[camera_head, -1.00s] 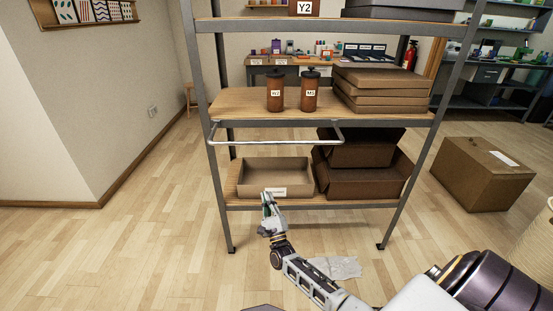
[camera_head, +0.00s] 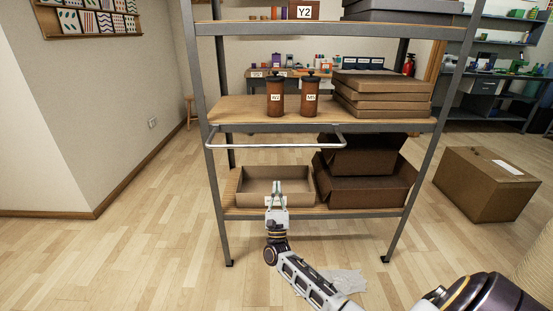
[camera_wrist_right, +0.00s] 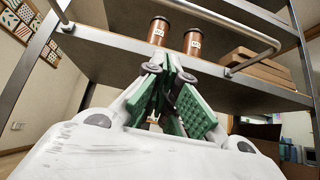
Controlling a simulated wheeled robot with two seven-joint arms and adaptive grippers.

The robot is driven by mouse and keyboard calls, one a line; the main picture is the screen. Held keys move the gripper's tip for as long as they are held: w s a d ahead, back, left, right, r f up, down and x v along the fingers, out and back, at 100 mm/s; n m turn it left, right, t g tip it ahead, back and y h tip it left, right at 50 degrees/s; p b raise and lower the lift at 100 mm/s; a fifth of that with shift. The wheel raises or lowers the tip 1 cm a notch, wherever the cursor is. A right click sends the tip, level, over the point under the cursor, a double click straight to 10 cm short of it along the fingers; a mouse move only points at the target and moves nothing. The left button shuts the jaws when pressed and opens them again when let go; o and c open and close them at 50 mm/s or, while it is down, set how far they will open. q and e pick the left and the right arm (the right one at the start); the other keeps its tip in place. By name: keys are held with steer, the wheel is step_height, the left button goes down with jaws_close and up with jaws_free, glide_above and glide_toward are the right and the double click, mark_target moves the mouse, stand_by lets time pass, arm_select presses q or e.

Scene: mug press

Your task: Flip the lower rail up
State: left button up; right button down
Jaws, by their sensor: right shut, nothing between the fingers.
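The lower rail (camera_head: 275,146) is a thin U-shaped metal bar on the front of the middle shelf, hanging slightly below the shelf edge. My left gripper is not in view.
Two brown labelled canisters (camera_head: 275,98) stand on the middle shelf (camera_head: 240,108), beside stacked flat boxes (camera_head: 382,95). An open box (camera_head: 255,180) and dark boxes (camera_head: 365,180) fill the bottom shelf. A closed carton (camera_head: 487,184) is on the floor at right. Space directly below the rail is clear.

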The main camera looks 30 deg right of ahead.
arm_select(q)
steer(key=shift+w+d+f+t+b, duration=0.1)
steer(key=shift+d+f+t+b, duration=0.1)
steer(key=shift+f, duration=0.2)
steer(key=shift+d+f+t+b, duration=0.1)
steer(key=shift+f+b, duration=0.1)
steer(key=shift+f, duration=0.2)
arm_select(e)
steer(key=w+d+r, duration=0.2)
steer(key=w+r, duration=0.1)
steer(key=r, duration=0.7)
steer(key=shift+w+r, duration=0.25)
steer(key=shift+r, duration=0.15)
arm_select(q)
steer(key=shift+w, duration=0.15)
arm_select(e)
steer(key=shift+d, duration=0.1)
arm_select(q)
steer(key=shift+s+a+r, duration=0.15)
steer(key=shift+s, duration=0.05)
arm_select(e)
steer(key=shift+r, duration=0.1)
